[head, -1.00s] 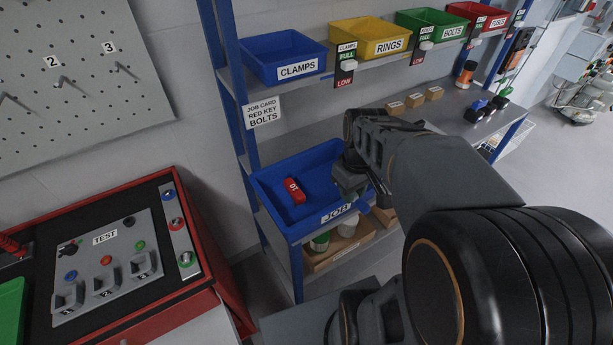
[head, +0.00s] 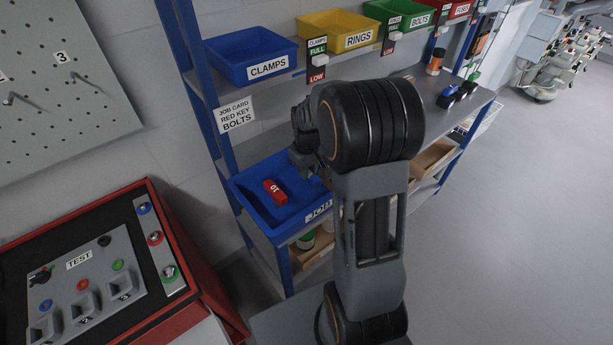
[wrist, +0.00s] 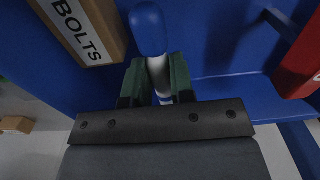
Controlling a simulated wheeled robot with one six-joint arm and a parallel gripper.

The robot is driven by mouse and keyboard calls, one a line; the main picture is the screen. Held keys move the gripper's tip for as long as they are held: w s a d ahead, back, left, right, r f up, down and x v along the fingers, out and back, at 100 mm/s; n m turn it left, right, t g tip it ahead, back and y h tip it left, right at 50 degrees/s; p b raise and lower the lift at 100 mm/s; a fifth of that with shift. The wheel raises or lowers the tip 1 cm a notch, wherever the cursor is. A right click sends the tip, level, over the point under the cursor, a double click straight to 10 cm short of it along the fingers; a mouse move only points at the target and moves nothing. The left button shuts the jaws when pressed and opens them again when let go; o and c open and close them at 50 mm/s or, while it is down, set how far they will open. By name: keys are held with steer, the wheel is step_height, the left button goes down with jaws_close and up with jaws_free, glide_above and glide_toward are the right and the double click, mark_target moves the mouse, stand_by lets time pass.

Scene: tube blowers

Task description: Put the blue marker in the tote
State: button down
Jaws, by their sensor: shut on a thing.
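The blue marker (wrist: 149,32) has a blue cap and a pale body. In the wrist view it is held between the green-padded fingers of my gripper (wrist: 157,76), which is shut on it. The tote is the blue open bin labelled JOB (head: 318,211) on the lower shelf; its blue surface (wrist: 225,102) lies below the marker in the wrist view. In the head view my gripper (head: 303,163) is over the tote's right rear part, and my arm hides the marker. I cannot tell whether the marker touches the tote floor.
A red block (head: 275,192) marked 10 lies in the tote. A cardboard BOLTS box (wrist: 82,30) shows left of the marker in the wrist view. Blue CLAMPS (head: 248,60) and yellow RINGS (head: 340,35) bins stand on the shelf above. A blue upright (head: 200,110) rises at the left.

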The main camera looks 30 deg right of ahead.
mark_target(307, 182)
steer(key=shift+w+f, duration=0.25)
steer(key=shift+f, duration=1.6)
steer(key=shift+f, duration=0.1)
steer(key=shift+f+b, duration=0.15)
steer(key=shift+b, duration=0.15)
steer(key=c, duration=1.3)
jaws_free()
steer(key=shift+o, duration=0.2)
